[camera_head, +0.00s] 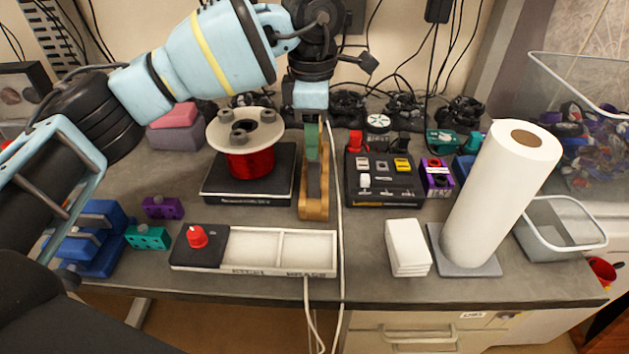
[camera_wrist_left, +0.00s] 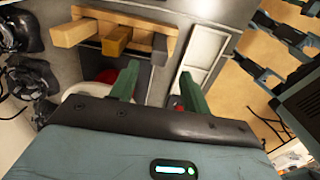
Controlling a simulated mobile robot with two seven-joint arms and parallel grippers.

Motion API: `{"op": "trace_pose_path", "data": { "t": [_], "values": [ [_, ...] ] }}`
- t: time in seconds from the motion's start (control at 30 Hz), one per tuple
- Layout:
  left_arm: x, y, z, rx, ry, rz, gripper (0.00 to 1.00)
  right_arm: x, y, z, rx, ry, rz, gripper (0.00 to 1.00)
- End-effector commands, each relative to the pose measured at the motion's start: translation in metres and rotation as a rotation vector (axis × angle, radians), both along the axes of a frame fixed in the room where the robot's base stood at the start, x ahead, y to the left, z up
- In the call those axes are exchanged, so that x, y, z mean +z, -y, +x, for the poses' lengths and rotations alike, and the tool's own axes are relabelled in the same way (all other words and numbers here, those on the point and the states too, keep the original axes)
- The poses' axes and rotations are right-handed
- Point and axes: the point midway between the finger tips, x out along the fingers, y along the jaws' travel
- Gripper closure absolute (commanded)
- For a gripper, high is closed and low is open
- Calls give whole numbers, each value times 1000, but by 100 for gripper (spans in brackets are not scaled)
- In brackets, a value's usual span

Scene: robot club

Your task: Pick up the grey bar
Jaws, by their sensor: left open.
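My left gripper (camera_head: 312,155) points down over the wooden rack (camera_head: 314,208) in the middle of the workbench. In the left wrist view its two green fingers (camera_wrist_left: 159,70) are open and apart, with nothing between them held. The grey bar (camera_wrist_left: 160,49) sticks out at the right end of the rack's row, lined up with the gap between the fingertips. Whether the fingers reach down beside it is unclear. Brown and tan wooden bars (camera_wrist_left: 115,41) stick out of the rack beside it. In the head view the gripper partly hides the bars. My right gripper is not in view.
A red spool (camera_head: 250,162) on a black scale stands left of the rack. A black button box (camera_head: 383,180) stands right. A white divided tray (camera_head: 280,250) lies in front. A paper towel roll (camera_head: 500,195) stands farther right. Bare bench shows between tray and white blocks (camera_head: 407,247).

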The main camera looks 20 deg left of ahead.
Motion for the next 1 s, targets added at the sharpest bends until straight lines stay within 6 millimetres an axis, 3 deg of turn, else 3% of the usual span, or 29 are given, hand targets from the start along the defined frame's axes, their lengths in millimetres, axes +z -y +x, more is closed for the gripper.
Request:
{"op": "trace_pose_path", "data": {
  "t": [0.33, 0.63, 0.93, 1.0],
  "values": [
    [-20, 0, -1, 0, -1, 0, 53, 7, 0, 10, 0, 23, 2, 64],
    [-58, 2, -1, 0, 0, -1, 53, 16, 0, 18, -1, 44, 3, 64],
    [-64, 2, 0, 0, 1, -1, 53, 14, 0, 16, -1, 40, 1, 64],
    [-64, 2, 0, 0, 1, -1, 59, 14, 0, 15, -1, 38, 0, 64]
  ]
}}
